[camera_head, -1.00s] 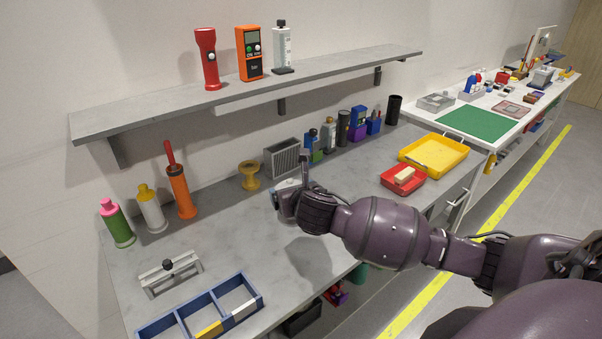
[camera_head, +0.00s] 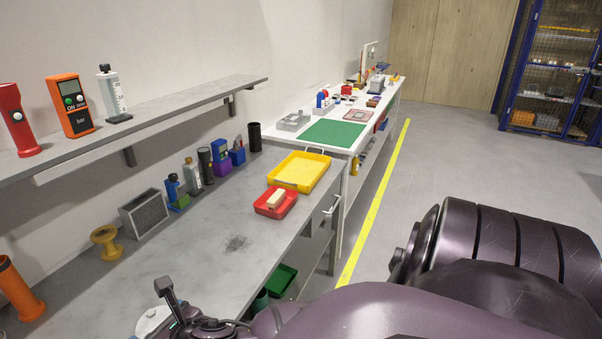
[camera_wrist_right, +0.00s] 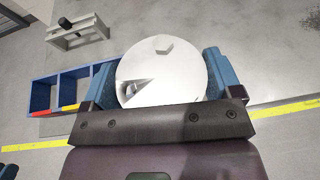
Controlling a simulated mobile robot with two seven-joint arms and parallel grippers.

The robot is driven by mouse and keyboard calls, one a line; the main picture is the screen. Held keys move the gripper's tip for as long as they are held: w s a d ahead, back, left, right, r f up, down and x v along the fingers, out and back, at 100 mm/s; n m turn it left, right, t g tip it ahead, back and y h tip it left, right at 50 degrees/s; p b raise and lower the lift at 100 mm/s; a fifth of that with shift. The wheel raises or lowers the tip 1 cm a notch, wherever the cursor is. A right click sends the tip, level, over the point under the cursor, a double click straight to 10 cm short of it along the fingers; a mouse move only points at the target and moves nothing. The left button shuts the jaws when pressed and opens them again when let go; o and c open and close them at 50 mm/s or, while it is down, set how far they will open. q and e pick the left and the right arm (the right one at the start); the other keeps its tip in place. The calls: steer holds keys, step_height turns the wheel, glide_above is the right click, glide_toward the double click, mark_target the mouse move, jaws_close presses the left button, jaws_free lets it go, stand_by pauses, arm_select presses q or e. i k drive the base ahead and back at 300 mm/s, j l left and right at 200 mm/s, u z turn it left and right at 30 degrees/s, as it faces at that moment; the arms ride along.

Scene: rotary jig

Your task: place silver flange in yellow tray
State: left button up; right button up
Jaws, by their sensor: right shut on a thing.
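The silver flange (camera_wrist_right: 160,82) is a pale round disc with a small raised block and a dark notch on its face. My right gripper (camera_wrist_right: 158,76) is shut on it, with a blue finger on each side. In the head view, the flange (camera_head: 152,320) shows partly at the bottom left edge, largely hidden by my right gripper (camera_head: 170,308). The yellow tray (camera_head: 299,170) lies on the grey bench to the right and farther back, well apart from the flange. My left gripper is not in view.
A red bin (camera_head: 275,203) with a tan block stands just in front of the yellow tray. A yellow spool (camera_head: 106,243), a grey finned block (camera_head: 144,213) and several bottles line the wall. The bench middle is clear. A shelf (camera_head: 150,115) overhangs the back.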

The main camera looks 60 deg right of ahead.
mark_target(295, 179)
steer(key=i+l, duration=0.1)
steer(key=l, duration=3.4)
steer(key=i, duration=0.05)
